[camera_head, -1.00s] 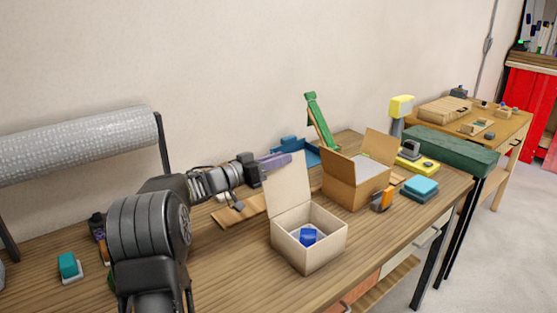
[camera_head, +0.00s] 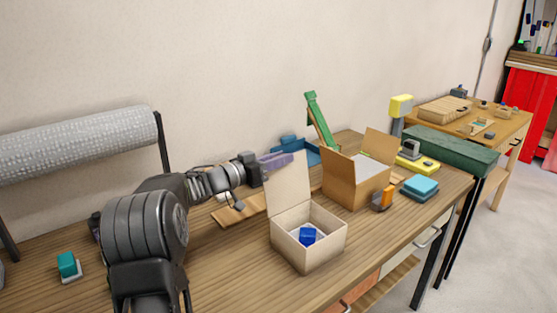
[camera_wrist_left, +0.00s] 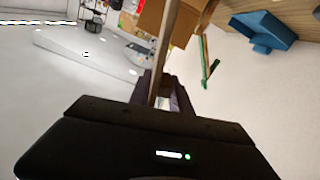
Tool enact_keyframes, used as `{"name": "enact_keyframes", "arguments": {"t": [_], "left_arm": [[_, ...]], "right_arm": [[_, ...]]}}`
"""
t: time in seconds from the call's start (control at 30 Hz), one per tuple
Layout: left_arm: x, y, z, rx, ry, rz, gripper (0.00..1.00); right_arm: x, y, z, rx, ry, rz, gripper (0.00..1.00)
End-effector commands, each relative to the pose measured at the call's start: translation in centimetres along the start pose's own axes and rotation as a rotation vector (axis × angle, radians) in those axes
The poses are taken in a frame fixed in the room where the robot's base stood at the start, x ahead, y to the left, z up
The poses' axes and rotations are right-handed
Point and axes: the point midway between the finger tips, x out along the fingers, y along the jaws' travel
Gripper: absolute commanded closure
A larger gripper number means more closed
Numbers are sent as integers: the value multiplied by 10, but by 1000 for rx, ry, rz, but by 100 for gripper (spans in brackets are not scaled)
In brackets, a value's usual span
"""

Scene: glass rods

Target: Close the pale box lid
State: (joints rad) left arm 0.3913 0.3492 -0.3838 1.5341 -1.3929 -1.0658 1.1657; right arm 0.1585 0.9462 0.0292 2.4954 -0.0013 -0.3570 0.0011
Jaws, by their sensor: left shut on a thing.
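The pale box (camera_head: 308,247) stands on the wooden bench with its top open. A blue block (camera_head: 308,236) lies inside it. Its lid (camera_head: 288,187) stands up steeply from the left rear edge. My left gripper (camera_head: 276,161), with purple fingers, is at the lid's upper edge. In the left wrist view the lid (camera_wrist_left: 166,50) shows as a thin panel running between the fingers of the left gripper (camera_wrist_left: 162,88), which are shut on it. The fingertips are partly hidden by the lid in the head view. My right gripper is not in view.
A brown open box (camera_head: 352,185) stands close behind and right of the pale box. An orange item (camera_head: 382,198) and a blue-topped block (camera_head: 420,187) lie farther right. A green arm-like piece (camera_head: 320,120) and a blue bin (camera_head: 300,150) stand behind. The bench front is clear.

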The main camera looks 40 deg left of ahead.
Motion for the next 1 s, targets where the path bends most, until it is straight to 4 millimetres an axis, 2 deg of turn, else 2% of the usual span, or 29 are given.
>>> {"name": "enact_keyframes", "arguments": {"t": [0.27,0.47,0.73,1.0], "left_arm": [[0,24,2,162,0,0,100],[0,50,7,335,0,2,100],[0,86,22,591,2,2,100],[0,117,46,848,3,3,100]], "right_arm": [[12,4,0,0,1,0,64],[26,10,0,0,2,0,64],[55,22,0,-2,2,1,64],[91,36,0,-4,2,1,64]]}}
